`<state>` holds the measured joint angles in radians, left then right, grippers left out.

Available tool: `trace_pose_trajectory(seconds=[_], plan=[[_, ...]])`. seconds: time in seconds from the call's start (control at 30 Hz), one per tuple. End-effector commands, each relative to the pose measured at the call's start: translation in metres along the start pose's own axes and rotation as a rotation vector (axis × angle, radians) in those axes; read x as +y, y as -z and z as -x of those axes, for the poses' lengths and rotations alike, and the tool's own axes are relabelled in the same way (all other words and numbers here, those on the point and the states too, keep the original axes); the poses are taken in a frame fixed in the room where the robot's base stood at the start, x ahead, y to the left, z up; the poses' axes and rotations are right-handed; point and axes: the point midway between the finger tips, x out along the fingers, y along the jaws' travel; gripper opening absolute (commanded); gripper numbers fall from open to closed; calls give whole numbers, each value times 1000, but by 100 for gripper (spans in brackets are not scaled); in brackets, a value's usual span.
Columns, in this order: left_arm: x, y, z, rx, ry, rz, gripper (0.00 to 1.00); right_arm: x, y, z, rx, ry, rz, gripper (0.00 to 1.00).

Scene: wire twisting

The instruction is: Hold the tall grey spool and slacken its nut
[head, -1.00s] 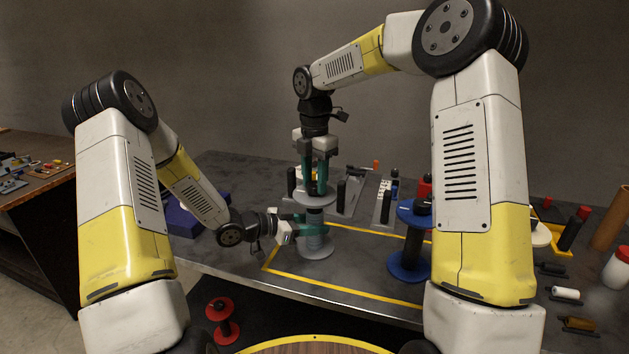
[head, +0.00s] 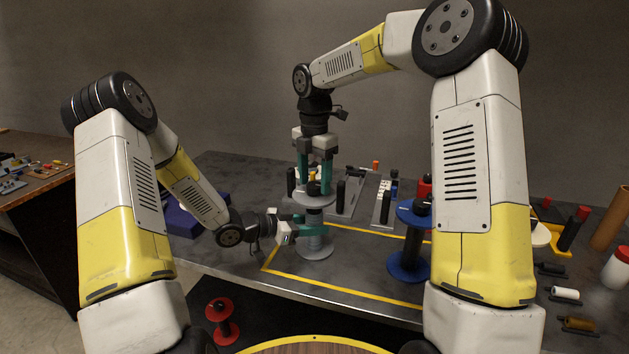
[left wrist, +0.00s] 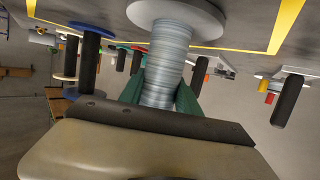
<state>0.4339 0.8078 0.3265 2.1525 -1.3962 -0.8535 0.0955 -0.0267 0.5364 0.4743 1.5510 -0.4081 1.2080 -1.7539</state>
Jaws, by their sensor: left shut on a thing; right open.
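The tall grey spool (head: 315,252) stands upright on the dark table, inside the yellow-taped area. Its upper flange and dark nut (head: 314,188) show at the top. My left gripper (head: 312,231) is shut on the spool's wound middle from the left. In the left wrist view the spool's grey winding (left wrist: 168,50) sits between the green fingers (left wrist: 160,92). My right gripper (head: 314,182) points straight down from above, open, with its green fingers on either side of the nut. Whether the fingertips touch the nut cannot be told.
A blue spool (head: 408,262) stands to the right of the grey one. Black-handled grey stands (head: 348,195) are behind it. A red spool (head: 222,318) is low at the front left. Bare table lies just right of the grey spool.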

Motion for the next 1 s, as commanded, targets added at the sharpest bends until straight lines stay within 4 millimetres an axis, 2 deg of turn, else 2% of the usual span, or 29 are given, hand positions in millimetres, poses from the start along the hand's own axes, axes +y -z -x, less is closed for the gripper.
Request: trace_pose_trajectory(seconds=[0.5, 0.7, 1.0], plan=[[0, -1, 0, -3, 0, 1, 0, 1, 0, 98, -2, -6, 0, 59], [0, -1, 0, -3, 0, 1, 0, 0, 0, 114, -1, -3, 1, 59], [0, -1, 0, -2, 0, 1, 0, 0, 0, 116, -1, -2, 0, 59]])
